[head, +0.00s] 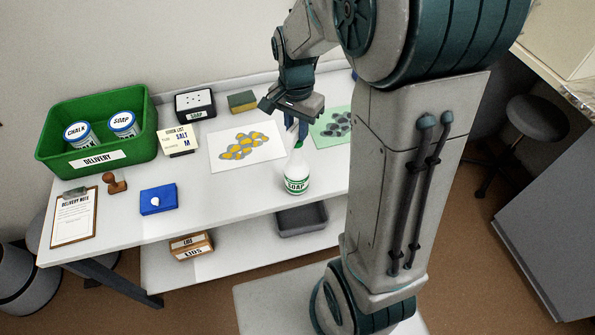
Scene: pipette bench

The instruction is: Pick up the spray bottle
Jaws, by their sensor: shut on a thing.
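The spray bottle (297,180) is white with a green-and-white label reading SOAP. It is upright at the front edge of the white bench, right of the middle. My gripper (297,137) reaches down over it from behind and is shut on the bottle's top. The arm and fingers partly hide the bottle's head. I cannot tell whether its base touches the bench top.
A green DELIVERY crate (97,130) with two tins stands at the left. A white sheet with yellow pieces (246,146) and a green sheet (333,127) lie near the bottle. A blue box (158,199), stamp (116,183) and clipboard (75,217) lie at the front left.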

